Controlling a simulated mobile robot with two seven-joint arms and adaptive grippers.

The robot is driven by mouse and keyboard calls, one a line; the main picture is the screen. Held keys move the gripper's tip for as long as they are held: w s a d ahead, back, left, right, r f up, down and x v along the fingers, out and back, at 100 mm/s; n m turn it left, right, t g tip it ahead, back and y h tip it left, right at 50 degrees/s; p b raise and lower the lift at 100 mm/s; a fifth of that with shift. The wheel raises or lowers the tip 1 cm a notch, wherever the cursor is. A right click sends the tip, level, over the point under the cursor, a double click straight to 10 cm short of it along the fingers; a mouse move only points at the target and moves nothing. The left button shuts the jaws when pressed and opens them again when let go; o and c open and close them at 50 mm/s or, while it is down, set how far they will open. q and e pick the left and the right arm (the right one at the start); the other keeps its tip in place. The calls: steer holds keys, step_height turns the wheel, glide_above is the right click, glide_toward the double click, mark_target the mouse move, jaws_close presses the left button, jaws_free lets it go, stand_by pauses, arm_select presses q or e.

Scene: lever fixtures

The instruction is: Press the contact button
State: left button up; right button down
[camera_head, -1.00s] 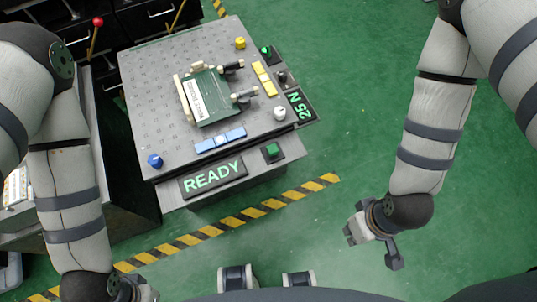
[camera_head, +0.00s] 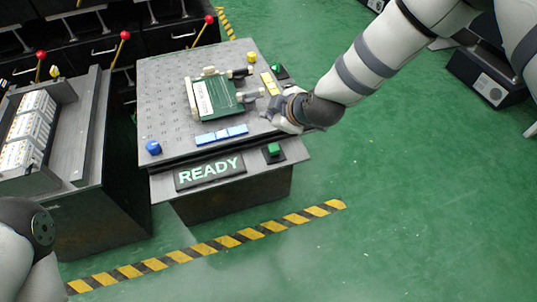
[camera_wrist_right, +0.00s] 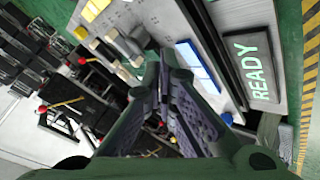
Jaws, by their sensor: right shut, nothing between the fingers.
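A green button (camera_head: 273,150) on a dark base sits on the front ledge, right of the READY sign (camera_head: 210,172). No label shows which is the contact button. My right gripper (camera_head: 272,113) is over the table's right edge, beside the green fixture block (camera_head: 216,97) and its clamps. In the right wrist view its fingers (camera_wrist_right: 165,62) are shut and empty, angled toward the work area. My left gripper is out of view; only part of my left arm shows at the lower left.
The grey perforated table (camera_head: 165,105) holds blue bars (camera_head: 222,135), a blue knob (camera_head: 153,147) and yellow pieces (camera_head: 270,84). A bench with a white-boxed tray (camera_head: 30,120) and red-knobbed levers (camera_head: 124,36) stand left and behind.

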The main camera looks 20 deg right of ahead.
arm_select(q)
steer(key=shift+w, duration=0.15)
arm_select(e)
steer(key=shift+w, duration=0.1)
steer(key=b, duration=0.6)
glide_above(272, 149)
step_height(272, 149, down, 8)
steer(key=shift+f, duration=0.1)
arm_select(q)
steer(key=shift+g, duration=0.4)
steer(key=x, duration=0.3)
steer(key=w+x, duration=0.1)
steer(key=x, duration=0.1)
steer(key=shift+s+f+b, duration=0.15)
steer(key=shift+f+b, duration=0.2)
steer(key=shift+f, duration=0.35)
arm_select(e)
steer(key=shift+w+f, duration=0.1)
steer(key=shift+f, duration=0.25)
steer(key=shift+f, duration=0.45)
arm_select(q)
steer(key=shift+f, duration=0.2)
arm_select(e)
steer(key=shift+f, duration=0.5)
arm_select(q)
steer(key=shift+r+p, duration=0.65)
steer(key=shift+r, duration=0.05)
arm_select(e)
steer(key=shift+r, duration=0.95)
